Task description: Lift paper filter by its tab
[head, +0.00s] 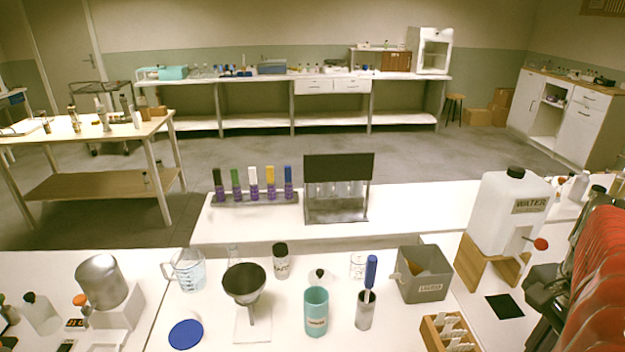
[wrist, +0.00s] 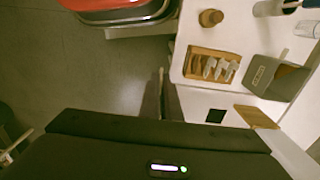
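I cannot make out a paper filter for certain. White pieces with upright parts stand in a small wooden tray (head: 432,338) at the front right of the bench. The same tray shows in the wrist view (wrist: 190,70), with several pale pieces in it. A dark funnel (head: 245,284) stands over a white base near the middle of the bench; I see no paper in it. My gripper (wrist: 161,80) shows as narrow dark shapes over the floor, left of the tray and apart from it. Nothing is visibly held, and its opening is unclear.
A grey box (head: 424,287) stands behind the tray, and a white water container (head: 510,210) on a wooden stand is at its right. A teal cup (head: 316,312), a blue-handled tool in a beaker (head: 370,275) and a blue disc (head: 186,334) stand left of it.

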